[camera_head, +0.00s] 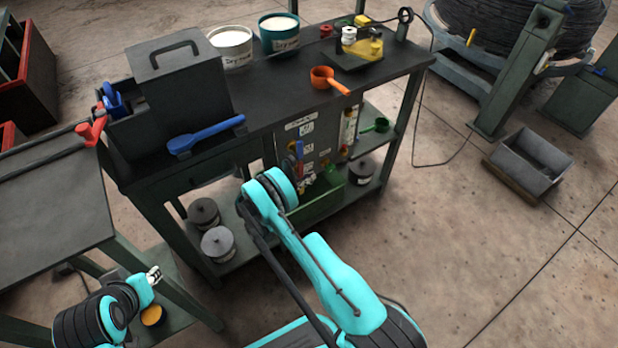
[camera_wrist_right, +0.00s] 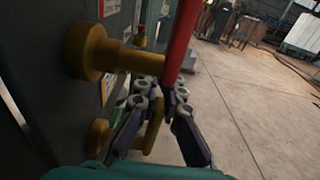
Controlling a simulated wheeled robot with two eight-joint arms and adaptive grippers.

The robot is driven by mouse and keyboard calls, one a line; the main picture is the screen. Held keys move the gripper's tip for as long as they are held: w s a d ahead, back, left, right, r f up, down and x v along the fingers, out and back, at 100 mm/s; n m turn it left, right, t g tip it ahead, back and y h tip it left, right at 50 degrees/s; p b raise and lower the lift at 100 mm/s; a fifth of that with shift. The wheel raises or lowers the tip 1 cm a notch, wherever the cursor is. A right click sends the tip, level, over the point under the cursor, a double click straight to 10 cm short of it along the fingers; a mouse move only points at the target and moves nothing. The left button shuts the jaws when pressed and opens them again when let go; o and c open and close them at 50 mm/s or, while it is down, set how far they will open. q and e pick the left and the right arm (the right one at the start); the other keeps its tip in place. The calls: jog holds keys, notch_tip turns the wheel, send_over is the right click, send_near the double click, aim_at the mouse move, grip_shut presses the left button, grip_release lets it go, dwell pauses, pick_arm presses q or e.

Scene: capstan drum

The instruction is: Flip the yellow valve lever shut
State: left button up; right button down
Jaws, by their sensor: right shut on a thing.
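In the right wrist view, a yellow lever (camera_wrist_right: 153,130) stands between the fingers of my right gripper (camera_wrist_right: 167,92), which is shut on it. A lower yellow valve hub (camera_wrist_right: 97,133) is just left of it, partly hidden by a finger. Above is a larger yellow hub (camera_wrist_right: 88,52) whose stem reaches a red bar (camera_wrist_right: 183,35); the bar's lower end meets the fingertips in the picture, and contact cannot be told. In the head view my right wrist hides most of this. My left gripper (camera_head: 154,276) is small at lower left, beside the bench, apart from the valves.
The valve panel (camera_head: 303,130) hangs at the front of the dark bench (camera_head: 275,105). A green bin (camera_head: 318,203) and dark drums (camera_head: 204,214) stand on its lower shelf. An orange scoop (camera_head: 328,78) lies on top. Open floor lies to the right, around a grey box (camera_head: 528,162).

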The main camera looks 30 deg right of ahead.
jog(key=c, duration=1.6)
grip_release()
jog(key=shift+a, duration=0.1)
jog(key=a, duration=0.8)
jog(key=s+a+r, duration=0.1)
jog(key=a, duration=0.3)
